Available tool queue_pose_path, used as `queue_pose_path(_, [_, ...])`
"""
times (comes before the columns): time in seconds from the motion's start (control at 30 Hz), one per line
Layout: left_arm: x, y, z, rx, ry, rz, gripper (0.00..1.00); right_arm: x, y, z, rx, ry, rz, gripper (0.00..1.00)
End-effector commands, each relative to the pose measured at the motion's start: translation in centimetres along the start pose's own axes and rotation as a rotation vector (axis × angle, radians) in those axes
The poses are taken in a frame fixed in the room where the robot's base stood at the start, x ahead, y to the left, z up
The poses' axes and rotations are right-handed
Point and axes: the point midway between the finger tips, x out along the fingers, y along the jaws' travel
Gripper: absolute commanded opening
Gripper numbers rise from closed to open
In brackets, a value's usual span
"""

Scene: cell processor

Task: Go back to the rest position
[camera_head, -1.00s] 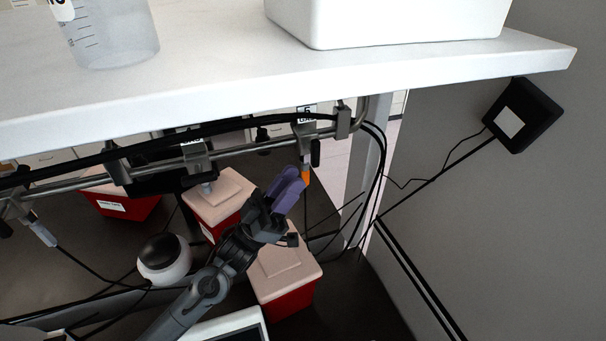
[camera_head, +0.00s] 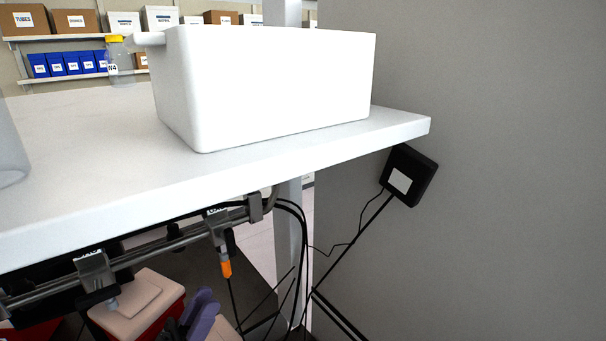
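My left gripper (camera_head: 199,316) shows at the bottom edge, below the white shelf, with purple fingers pointing up. Its wrist and arm are cut off by the frame, and I cannot tell whether the fingers are apart. It is below and left of an orange-tipped hanging tool (camera_head: 226,268) on the rail, apart from it in the picture. I see nothing held in the fingers. My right gripper is not in view.
A white bin (camera_head: 270,85) and a clear bottle with yellow cap (camera_head: 119,62) stand on the white shelf (camera_head: 80,150). A metal rail (camera_head: 150,250) runs under it. A red box with pale lid (camera_head: 140,305) is below. Cables and a black box (camera_head: 409,176) are at right.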

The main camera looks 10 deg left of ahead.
Motion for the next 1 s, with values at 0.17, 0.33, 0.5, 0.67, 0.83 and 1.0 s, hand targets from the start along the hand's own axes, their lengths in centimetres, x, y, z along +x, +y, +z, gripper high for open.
queue_pose_path(0.17, [-3.6, 2.1, 1.5, -0.094, -0.030, -0.104, 0.27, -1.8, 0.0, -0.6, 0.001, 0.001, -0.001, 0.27])
queue_pose_path(0.33, [-7.0, 3.9, 3.3, -0.174, -0.157, -0.329, 0.27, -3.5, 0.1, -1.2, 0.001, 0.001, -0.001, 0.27])
queue_pose_path(0.5, [-11.2, 4.6, 5.7, -0.171, -0.415, -0.598, 0.27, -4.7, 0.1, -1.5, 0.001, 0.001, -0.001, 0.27])
queue_pose_path(0.67, [-16.2, 6.0, 7.3, -0.142, -0.739, -0.807, 0.27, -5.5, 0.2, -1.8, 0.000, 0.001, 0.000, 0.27])
queue_pose_path(0.83, [-21.6, 8.5, 7.7, -0.107, -1.125, -0.931, 0.27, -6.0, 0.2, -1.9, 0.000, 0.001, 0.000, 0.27])
queue_pose_path(1.0, [-25.9, 11.0, 6.7, -0.072, -1.488, -0.948, 0.27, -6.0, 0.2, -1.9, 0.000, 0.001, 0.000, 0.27])
